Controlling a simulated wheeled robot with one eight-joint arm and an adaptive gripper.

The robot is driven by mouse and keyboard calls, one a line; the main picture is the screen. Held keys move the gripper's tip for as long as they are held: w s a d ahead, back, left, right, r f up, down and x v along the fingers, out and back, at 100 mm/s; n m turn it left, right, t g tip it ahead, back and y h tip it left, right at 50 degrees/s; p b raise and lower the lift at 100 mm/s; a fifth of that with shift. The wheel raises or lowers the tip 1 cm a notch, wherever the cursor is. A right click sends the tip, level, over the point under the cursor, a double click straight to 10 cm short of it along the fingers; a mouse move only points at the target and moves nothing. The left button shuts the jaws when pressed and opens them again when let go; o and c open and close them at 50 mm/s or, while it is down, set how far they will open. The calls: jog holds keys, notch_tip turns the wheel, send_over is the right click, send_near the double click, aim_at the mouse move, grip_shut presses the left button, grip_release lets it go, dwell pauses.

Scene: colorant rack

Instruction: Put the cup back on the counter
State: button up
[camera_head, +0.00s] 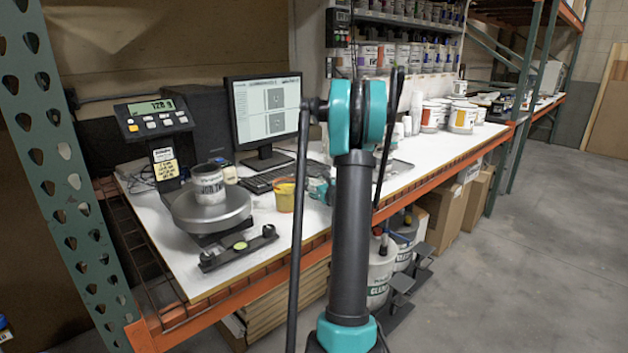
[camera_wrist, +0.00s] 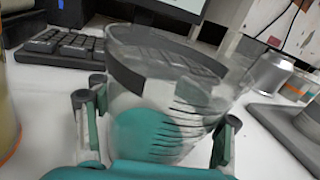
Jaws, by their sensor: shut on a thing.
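A clear, see-through cup (camera_wrist: 168,75) with dark markings fills the middle of the wrist view. My gripper (camera_wrist: 163,103) has a finger on each side of the cup and is shut on it. In the head view, my gripper (camera_head: 321,190) shows only partly as a teal shape over the counter, right of the yellow container. My arm hides much of that area, and I cannot make out the cup there. The white counter (camera_head: 425,152) runs below. The cup's bottom is hidden by my gripper, so I cannot tell whether it touches the counter.
A keyboard (camera_head: 272,179) and monitor (camera_head: 265,112) stand behind my gripper. A yellow container (camera_head: 285,196) and a scale (camera_head: 207,212) bearing a can (camera_head: 208,186) are at left. Paint tubs (camera_head: 462,118) stand at right. A metal can (camera_wrist: 271,72) is right of the cup.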

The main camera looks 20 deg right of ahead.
aim_at(318, 183)
jog(key=o, duration=1.4)
jog(key=shift+f, duration=0.1)
jog(key=shift+o, duration=0.3)
jog(key=shift+r, duration=0.2)
jog(key=s, duration=1.2)
jog(key=shift+d, duration=0.35)
jog(key=shift+s, duration=0.1)
